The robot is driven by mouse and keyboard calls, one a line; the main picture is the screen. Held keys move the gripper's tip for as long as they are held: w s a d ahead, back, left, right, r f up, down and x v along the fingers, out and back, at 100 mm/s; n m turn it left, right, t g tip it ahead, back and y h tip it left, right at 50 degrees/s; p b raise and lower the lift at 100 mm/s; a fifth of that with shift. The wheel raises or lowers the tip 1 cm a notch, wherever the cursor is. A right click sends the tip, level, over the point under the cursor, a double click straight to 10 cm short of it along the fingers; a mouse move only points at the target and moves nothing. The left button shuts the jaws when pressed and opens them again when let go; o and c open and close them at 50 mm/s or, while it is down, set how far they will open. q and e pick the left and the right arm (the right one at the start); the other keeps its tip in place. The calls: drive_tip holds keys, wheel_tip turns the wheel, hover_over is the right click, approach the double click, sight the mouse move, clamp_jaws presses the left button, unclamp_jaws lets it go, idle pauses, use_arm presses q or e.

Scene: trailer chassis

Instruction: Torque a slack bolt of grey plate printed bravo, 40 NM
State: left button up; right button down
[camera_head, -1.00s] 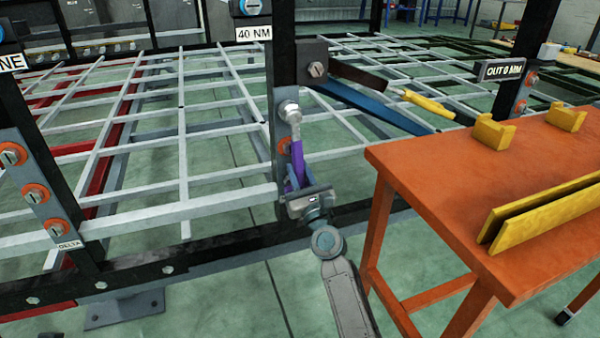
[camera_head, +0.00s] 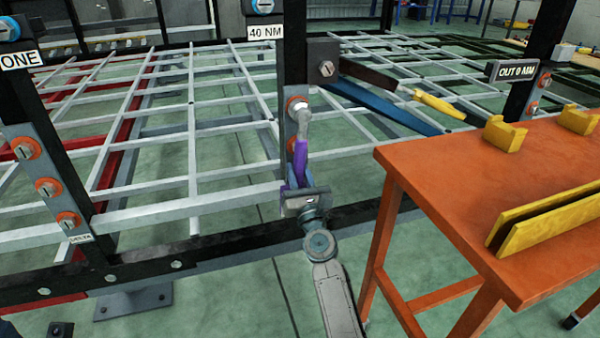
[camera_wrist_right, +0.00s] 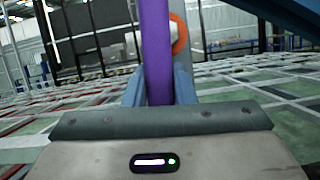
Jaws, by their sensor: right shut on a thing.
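The torque wrench has a purple handle (camera_head: 302,160) and a pale metal head (camera_head: 300,112). It stands nearly upright, with its head at the upper bolt of a grey plate (camera_head: 287,128) on the black post marked 40 NM (camera_head: 265,31). I cannot tell whether the head is seated on the bolt. An orange ring (camera_head: 291,102) shows beside the head, and another lower down, partly behind the wrench. The plate's print is hidden. My right gripper (camera_head: 301,196) is shut on the handle; the right wrist view shows the handle (camera_wrist_right: 155,50) between its blue fingers. My left gripper is out of view.
An orange table (camera_head: 440,160) with yellow holders stands close on the right. A plate marked DELTA (camera_head: 50,190) with several orange-ringed bolts is on the left post. A yellow-handled tool (camera_head: 438,104) is behind. Black chassis rails and grey grid bars fill the left.

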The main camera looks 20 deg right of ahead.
drive_tip(key=shift+a+r, duration=0.1)
drive_tip(key=shift+a+r+m+h, duration=0.1)
drive_tip(key=shift+a+m+h, duration=0.35)
drive_tip(key=shift+m, duration=0.15)
drive_tip(key=shift+d+y, duration=0.15)
drive_tip(key=shift+y, duration=0.1)
drive_tip(key=shift+d+n, duration=0.25)
drive_tip(key=shift+n, duration=0.15)
drive_tip(key=shift+s+d+p, duration=0.1)
drive_tip(key=shift+s+p, duration=0.35)
drive_tip(key=shift+s, duration=2.55)
